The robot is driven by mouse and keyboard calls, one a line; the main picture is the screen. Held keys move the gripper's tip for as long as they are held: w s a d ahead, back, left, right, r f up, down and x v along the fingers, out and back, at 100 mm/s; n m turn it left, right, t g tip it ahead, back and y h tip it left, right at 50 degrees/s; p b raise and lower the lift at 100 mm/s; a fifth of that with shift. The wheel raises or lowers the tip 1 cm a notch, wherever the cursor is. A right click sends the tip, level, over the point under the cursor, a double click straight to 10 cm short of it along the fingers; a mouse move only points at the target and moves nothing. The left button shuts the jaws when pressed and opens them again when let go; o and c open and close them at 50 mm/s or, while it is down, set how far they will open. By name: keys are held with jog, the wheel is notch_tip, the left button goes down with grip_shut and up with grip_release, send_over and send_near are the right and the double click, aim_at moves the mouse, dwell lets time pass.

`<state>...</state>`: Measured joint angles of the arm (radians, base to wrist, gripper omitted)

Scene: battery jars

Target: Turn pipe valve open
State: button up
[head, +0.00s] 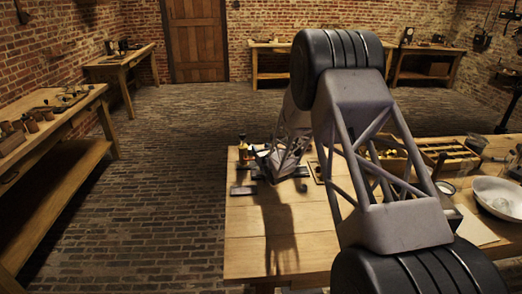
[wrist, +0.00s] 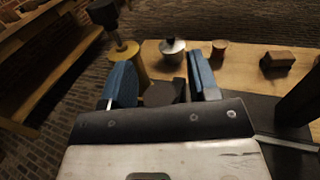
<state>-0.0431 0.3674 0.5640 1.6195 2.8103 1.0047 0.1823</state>
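My gripper (wrist: 160,72) shows in the wrist view with its two blue fingers wide apart and nothing visibly held between them. In the head view my gripper (head: 266,165) is low over the far left corner of the wooden table, partly hidden by my arm. A brass piece with a dark knob on a stem (wrist: 124,49) stands just beyond the left finger; it also shows in the head view (head: 243,152), left of the gripper. It may be the pipe valve, but I cannot tell. A dark block (wrist: 165,92) lies between and below the fingers.
In the head view, a divided wooden box (head: 447,155) and a white bowl (head: 497,197) stand at the right. The table's front left is clear.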

jog(key=shift+s, duration=0.15)
jog(key=v, duration=0.7)
jog(key=shift+s+d, duration=0.15)
jog(key=shift+s, duration=0.05)
dwell(0.4)
jog(key=shift+r, duration=0.1)
